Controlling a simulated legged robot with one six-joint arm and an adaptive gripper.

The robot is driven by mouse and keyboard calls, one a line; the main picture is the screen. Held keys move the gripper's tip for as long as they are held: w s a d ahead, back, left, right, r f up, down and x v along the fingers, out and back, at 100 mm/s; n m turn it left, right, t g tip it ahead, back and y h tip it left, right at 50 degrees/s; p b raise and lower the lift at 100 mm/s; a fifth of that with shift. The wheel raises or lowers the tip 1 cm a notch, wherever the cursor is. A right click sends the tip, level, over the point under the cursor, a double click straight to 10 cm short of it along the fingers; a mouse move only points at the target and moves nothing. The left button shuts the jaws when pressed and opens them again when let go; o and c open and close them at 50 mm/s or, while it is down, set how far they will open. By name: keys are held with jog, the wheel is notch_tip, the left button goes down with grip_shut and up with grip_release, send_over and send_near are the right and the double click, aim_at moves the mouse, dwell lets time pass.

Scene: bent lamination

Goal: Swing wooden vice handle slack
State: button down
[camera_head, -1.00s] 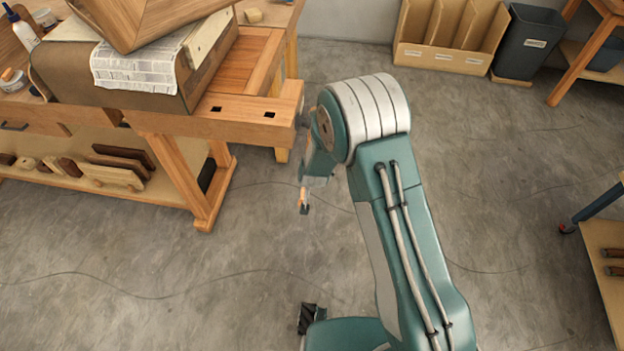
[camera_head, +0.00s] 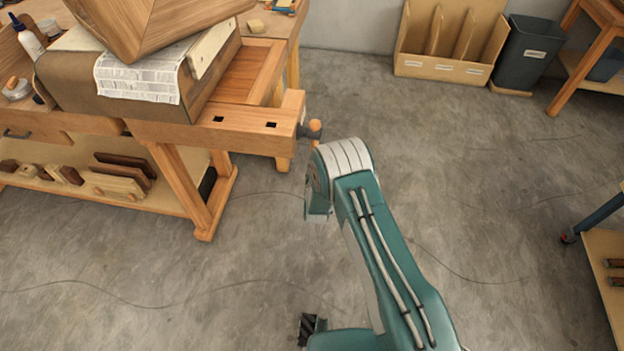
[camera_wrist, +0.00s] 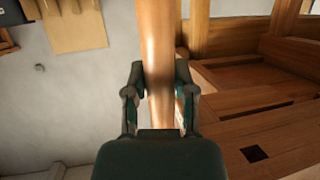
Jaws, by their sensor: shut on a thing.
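The wooden vice handle (camera_wrist: 159,45) runs up the middle of the wrist view as a smooth round bar. My gripper (camera_wrist: 159,76) has one finger on each side of it and is shut on it. In the head view, an orange-brown end of the handle (camera_head: 315,126) shows beside the dark vice screw at the right end of the bench's wooden vice jaw (camera_head: 250,120). My arm hides my gripper and the rest of the handle there.
The workbench (camera_head: 185,180) stands at left, carrying a curved form, newspaper and a wooden panel. A divided wooden rack (camera_head: 447,65) and a grey bin (camera_head: 527,52) stand along the back wall. A cart (camera_head: 605,270) is at right.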

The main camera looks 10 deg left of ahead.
jog(key=shift+w+f+t, duration=0.3)
jog(key=shift+w+t, duration=0.4)
jog(key=shift+w, duration=0.15)
jog(key=shift+c, duration=2.2)
grip_release()
jog(key=shift+a+f, duration=0.1)
jog(key=shift+w+a, duration=0.1)
jog(key=shift+r, duration=0.2)
jog(key=v, duration=1.2)
jog(key=shift+f, duration=0.15)
